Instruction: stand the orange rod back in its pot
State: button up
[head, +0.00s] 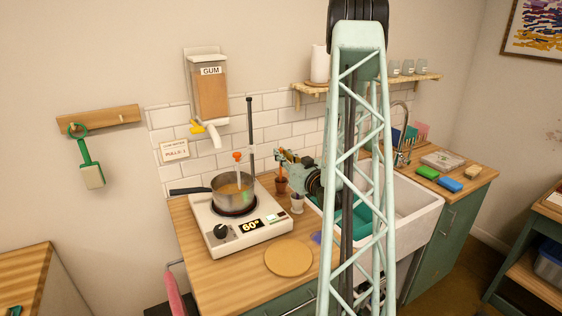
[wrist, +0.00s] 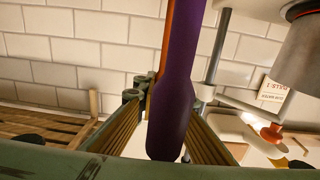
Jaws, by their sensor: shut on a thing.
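My gripper (wrist: 165,105) has its ribbed fingers on either side of a long dark purple rod (wrist: 180,70) in the wrist view. The rod's rounded end lies low in the picture and its other end runs out of the top. A thin orange strip (wrist: 166,38) shows along its left edge; I cannot tell whether this is the orange rod behind it or part of the same thing. In the head view my gripper (head: 283,158) is above a small terracotta pot (head: 281,186). A small white pot (head: 297,205) stands nearer the front. Which pot is the orange rod's is unclear.
A hotplate (head: 240,236) with a saucepan (head: 229,197) stands left of the pots, with a tall stand and orange clamp (head: 237,157) behind the pan. A round board (head: 289,258) lies in front. The sink (head: 413,210) is to the right, partly hidden by my arm.

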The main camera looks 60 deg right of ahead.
jog(key=shift+f, duration=1.35)
jog(key=shift+f+b, duration=0.2)
jog(key=shift+b, duration=0.2)
jog(key=o, duration=0.7)
jog(key=shift+c, duration=0.2)
jog(key=shift+r+p, duration=0.25)
jog(key=shift+p, duration=0.05)
jog(key=v, duration=1.2)
